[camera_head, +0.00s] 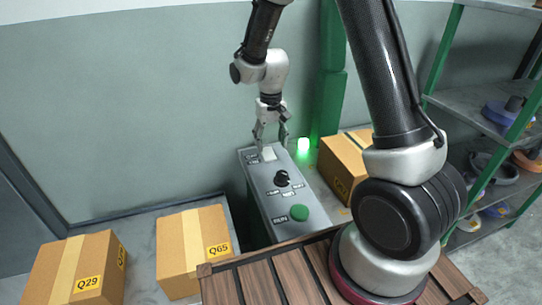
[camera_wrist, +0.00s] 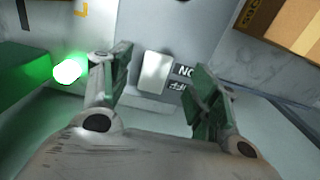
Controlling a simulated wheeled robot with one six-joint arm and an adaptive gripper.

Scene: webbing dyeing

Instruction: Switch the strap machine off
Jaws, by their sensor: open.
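The strap machine's grey control panel (camera_head: 262,190) stands in the middle of the head view. A white switch (camera_head: 268,153) sits at its far end, with small dark labels beside it. The switch also shows in the wrist view (camera_wrist: 155,73), next to dark label plates (camera_wrist: 184,71). A black knob (camera_head: 282,178) and a green button (camera_head: 299,212) are nearer on the panel. A lamp (camera_head: 303,145) beside the panel glows green. My gripper (camera_head: 271,138) points down over the switch. It is open and empty, with one finger on each side of the switch. Contact cannot be told.
Cardboard boxes stand left of the panel, Q29 (camera_head: 75,270) and Q65 (camera_head: 192,248). Another box (camera_head: 346,165) stands to the right. A green post (camera_head: 328,100) rises behind the lamp. A shelf rack (camera_head: 490,130) with spools is at the far right. A wooden slatted surface (camera_head: 265,285) is in front.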

